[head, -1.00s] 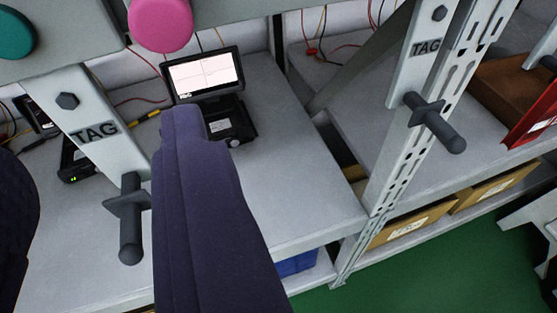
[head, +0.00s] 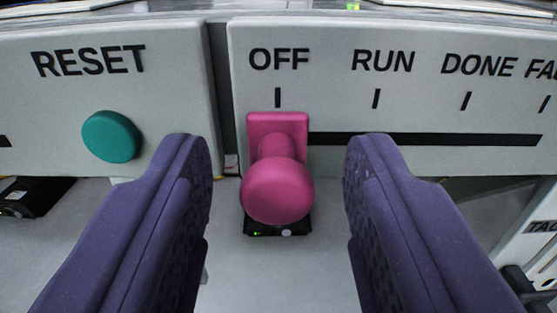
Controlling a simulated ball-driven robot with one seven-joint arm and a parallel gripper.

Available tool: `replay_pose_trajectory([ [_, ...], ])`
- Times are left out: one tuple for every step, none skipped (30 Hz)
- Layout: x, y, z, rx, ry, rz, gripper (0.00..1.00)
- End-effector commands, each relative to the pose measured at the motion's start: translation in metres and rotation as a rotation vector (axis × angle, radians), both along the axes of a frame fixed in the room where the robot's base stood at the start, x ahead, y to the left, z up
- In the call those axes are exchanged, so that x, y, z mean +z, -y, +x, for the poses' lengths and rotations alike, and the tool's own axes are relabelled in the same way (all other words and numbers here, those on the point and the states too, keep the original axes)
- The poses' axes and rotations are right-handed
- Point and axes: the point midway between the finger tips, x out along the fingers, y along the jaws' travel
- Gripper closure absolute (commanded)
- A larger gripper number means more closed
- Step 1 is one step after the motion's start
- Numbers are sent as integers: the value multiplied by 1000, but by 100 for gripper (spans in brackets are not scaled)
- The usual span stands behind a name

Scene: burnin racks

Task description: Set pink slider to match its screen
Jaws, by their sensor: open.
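The pink slider (head: 277,188) has a round knob on a square base and sits under the OFF mark at the left end of a dark horizontal slot. The slot (head: 420,139) runs right under the marks RUN, DONE and a partly cut-off one starting "FA". My gripper (head: 277,160) is open, with one purple finger on each side of the knob and clear gaps on both sides. The slider's screen is not visible now; only the low front of a black device (head: 270,229) shows behind the knob.
A teal round button (head: 111,137) under RESET sits on the separate panel to the left, close to my left finger. Another black device (head: 28,195) lies at the far left. A rack post with a TAG label (head: 540,227) is at the right edge.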

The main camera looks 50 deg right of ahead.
Motion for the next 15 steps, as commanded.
replay_pose_trajectory([
  [0, 0, 0, 0, 0, 0, 53],
  [0, 0, 0, 0, 0, 0, 53],
  [0, 0, 0, 0, 0, 0, 58],
  [0, 0, 0, 0, 0, 0, 65],
  [0, 0, 0, 0, 0, 0, 72],
  [0, 0, 0, 0, 0, 0, 81],
  [0, 0, 0, 0, 0, 0, 88],
  [0, 0, 0, 0, 0, 0, 95],
  [0, 0, 0, 0, 0, 0, 100],
  [0, 0, 0, 0, 0, 0, 100],
  [0, 0, 0, 0, 0, 0, 100],
  [0, 0, 0, 0, 0, 0, 100],
  [0, 0, 0, 0, 0, 0, 100],
  [0, 0, 0, 0, 0, 0, 100],
  [0, 0, -1, 0, 1, 1, 100],
])
